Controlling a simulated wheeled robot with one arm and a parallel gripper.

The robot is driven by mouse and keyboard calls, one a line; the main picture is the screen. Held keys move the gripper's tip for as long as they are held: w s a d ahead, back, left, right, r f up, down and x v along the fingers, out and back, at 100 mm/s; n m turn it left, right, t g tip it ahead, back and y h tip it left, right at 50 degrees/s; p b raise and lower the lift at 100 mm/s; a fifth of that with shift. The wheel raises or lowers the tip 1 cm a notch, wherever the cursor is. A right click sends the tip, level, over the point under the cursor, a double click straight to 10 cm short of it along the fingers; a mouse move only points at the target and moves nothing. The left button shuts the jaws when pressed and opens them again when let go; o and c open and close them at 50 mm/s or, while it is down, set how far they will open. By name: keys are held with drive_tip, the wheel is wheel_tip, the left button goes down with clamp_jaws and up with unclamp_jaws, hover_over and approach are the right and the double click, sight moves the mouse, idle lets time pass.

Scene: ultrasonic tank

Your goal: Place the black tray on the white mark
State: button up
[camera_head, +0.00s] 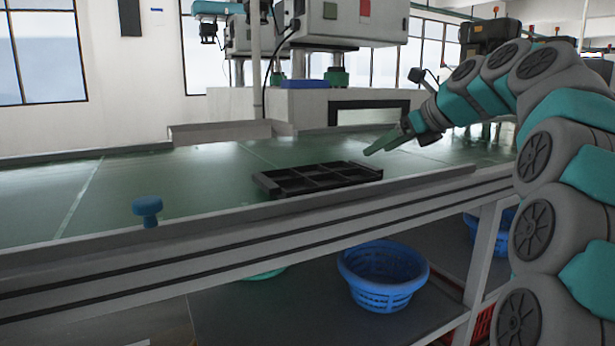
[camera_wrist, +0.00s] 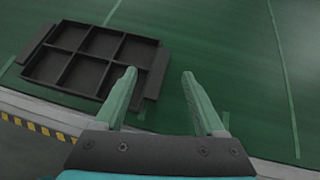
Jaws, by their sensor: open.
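The black tray (camera_head: 318,178) lies flat on the green table near its front edge. It is divided into several compartments, and they look empty. It also shows in the wrist view (camera_wrist: 92,59), at the upper left. My gripper (camera_head: 388,139) is above the table, to the right of the tray in the head view. In the wrist view my gripper (camera_wrist: 160,90) has its two green fingers apart with nothing between them. The left finger overlaps the tray's right side in that picture. A pale line (camera_head: 78,196) crosses the table at the left; I cannot tell whether it is the white mark.
A blue knob (camera_head: 147,209) stands on the table's front rail at the left. A low grey ledge (camera_head: 220,132) and white machines (camera_head: 348,28) stand behind. A blue basket (camera_head: 383,275) is on the lower shelf.

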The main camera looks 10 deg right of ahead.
sight(360, 162)
drive_tip(key=x, duration=0.7)
drive_tip(key=shift+w+f, duration=0.1)
drive_tip(key=shift+f, duration=0.15)
clamp_jaws()
idle(0.4)
